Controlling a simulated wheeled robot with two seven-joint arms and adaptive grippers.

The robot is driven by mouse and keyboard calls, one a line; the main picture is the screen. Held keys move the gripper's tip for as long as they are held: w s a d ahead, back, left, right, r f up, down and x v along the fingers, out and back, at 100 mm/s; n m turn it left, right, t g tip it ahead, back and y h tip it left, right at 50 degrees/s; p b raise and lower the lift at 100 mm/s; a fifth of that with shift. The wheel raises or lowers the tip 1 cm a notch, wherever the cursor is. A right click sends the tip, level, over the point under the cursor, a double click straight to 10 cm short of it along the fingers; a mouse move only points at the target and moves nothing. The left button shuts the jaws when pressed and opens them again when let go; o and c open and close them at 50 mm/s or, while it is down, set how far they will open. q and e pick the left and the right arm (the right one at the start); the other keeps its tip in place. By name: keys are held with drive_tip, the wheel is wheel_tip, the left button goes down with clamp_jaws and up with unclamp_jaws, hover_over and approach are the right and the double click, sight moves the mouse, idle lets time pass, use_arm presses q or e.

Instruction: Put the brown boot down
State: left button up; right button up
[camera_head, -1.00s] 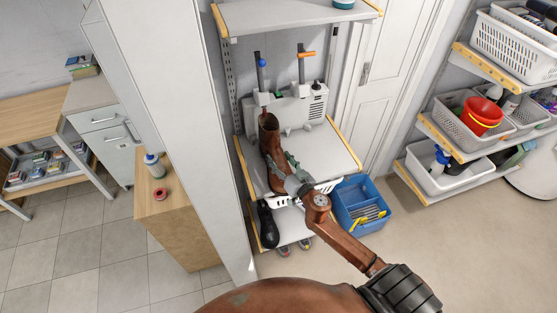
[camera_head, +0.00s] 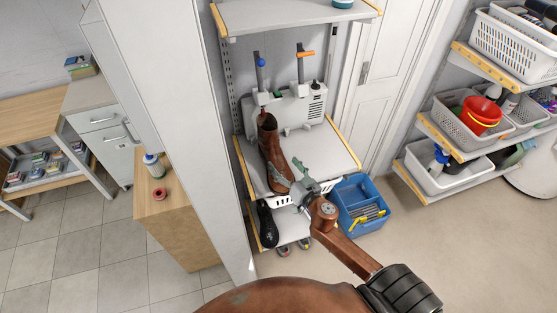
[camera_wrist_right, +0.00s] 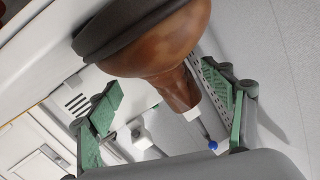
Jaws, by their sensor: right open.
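The brown boot (camera_head: 272,150) stands on the middle shelf (camera_head: 325,148), its shaft toward the back and its toe toward the shelf's front edge. The right wrist view shows its brown upper (camera_wrist_right: 172,55) and dark sole. My right gripper (camera_head: 291,180) is at the toe end of the boot, on its front right side. In the wrist view its two green-padded fingers (camera_wrist_right: 170,105) are spread apart on either side of the boot, with gaps visible. The boot's far side and its contact with the shelf are partly hidden. My left gripper is not in view.
A grey boot-dryer unit (camera_head: 300,106) with upright tubes stands behind the boot. A black shoe (camera_head: 267,224) is on the lower shelf. A blue crate (camera_head: 350,190) is on the floor at right. A white partition (camera_head: 185,100) borders the shelf on the left.

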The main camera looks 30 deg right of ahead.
drive_tip(key=s, duration=0.8)
drive_tip(key=shift+a+r, duration=0.15)
drive_tip(key=shift+r, duration=0.2)
